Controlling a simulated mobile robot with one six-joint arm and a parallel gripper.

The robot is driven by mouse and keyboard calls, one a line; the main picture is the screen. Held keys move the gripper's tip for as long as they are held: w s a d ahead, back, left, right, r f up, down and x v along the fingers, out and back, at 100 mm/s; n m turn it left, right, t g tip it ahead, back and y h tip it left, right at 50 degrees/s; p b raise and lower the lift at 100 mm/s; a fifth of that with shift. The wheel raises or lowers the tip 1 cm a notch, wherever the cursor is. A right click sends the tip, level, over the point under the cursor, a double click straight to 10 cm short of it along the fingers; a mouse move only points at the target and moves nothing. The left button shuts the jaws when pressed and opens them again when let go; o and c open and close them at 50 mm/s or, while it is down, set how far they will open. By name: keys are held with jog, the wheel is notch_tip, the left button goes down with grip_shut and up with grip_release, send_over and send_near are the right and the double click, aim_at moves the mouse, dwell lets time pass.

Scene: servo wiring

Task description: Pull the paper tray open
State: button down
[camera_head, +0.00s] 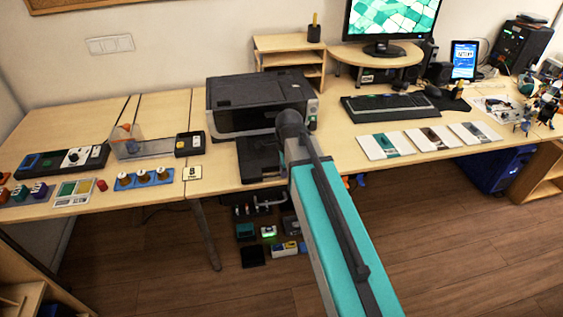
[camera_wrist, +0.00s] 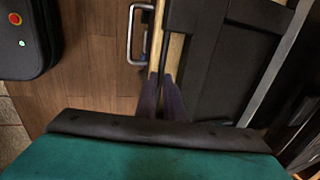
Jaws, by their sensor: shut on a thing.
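The paper tray (camera_head: 258,160) is a dark flat tray that sticks out from the front of the black printer (camera_head: 258,105) over the table's front edge. In the wrist view the tray (camera_wrist: 225,65) is the dark panel on the right. My gripper (camera_wrist: 160,80) has its two dark fingers close together at the tray's front edge, shut on the tray. The exact contact is too dark to make out. In the head view my grey and teal arm hides the gripper and the tray's right part.
The wooden table edge (camera_wrist: 175,52) runs beside the fingers. A metal handle (camera_wrist: 140,35) and a black case with a red button (camera_wrist: 25,40) lie lower, by the floor. A keyboard (camera_head: 397,105) and several cards stand right of the printer.

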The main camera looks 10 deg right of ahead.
jog(key=shift+s, duration=0.75)
jog(key=c, duration=1.9)
grip_release()
jog(key=shift+o, duration=0.2)
jog(key=shift+r, duration=0.1)
jog(key=v, duration=1.3)
jog(key=shift+r, duration=0.3)
jog(key=shift+s+f, duration=0.1)
jog(key=shift+f, duration=0.05)
